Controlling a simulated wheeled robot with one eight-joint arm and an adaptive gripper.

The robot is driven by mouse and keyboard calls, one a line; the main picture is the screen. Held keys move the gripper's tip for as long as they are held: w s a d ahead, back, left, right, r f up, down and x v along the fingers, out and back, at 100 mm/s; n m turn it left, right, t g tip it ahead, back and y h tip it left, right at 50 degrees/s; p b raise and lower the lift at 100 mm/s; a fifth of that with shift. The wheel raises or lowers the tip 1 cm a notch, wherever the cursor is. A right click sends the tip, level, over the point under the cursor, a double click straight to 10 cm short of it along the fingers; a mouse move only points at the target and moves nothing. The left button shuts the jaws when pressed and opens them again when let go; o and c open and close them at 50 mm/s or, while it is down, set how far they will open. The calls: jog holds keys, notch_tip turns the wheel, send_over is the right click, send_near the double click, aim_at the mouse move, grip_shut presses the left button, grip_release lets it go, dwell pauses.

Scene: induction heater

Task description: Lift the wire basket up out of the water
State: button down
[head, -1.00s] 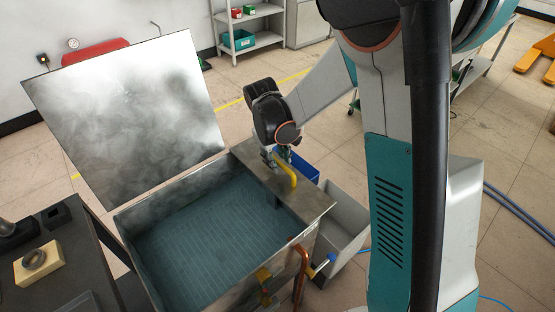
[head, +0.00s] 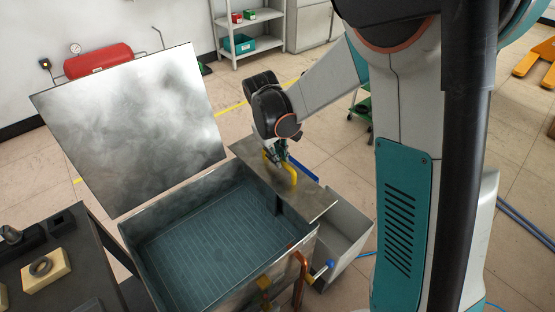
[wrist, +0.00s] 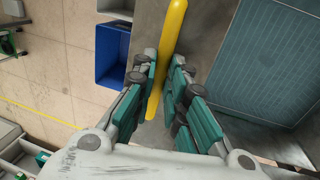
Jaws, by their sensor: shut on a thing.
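The yellow handle (head: 290,174) stands over the grey metal plate (head: 305,198) along the tank's right side. My gripper (wrist: 160,85) is shut on this handle, whose yellow bar (wrist: 170,40) runs between the fingers in the wrist view. The open metal tank (head: 150,268) holds bluish water (head: 215,240), with a grid of lines showing through it; it is also at the right of the wrist view (wrist: 265,60). I cannot tell whether the grid is the wire basket or the tank's floor. How the handle joins the basket is hidden.
The tank's lid (head: 135,125) stands raised behind it. A grey bin (head: 350,235) and a blue bin (wrist: 112,55) are beside the plate. Copper pipes (head: 299,275) rise at the tank's front right. A dark bench (head: 85,270) stands at the left.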

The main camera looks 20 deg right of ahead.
notch_tip(320, 180, up, 13)
jog(key=p, duration=0.6)
jog(key=shift+r, duration=0.1)
jog(key=c, duration=1.6)
grip_release()
notch_tip(320, 180, up, 12)
jog(key=a, duration=0.2)
jog(key=shift+s+f, duration=0.2)
jog(key=shift+s, duration=0.25)
jog(key=shift+a, duration=0.1)
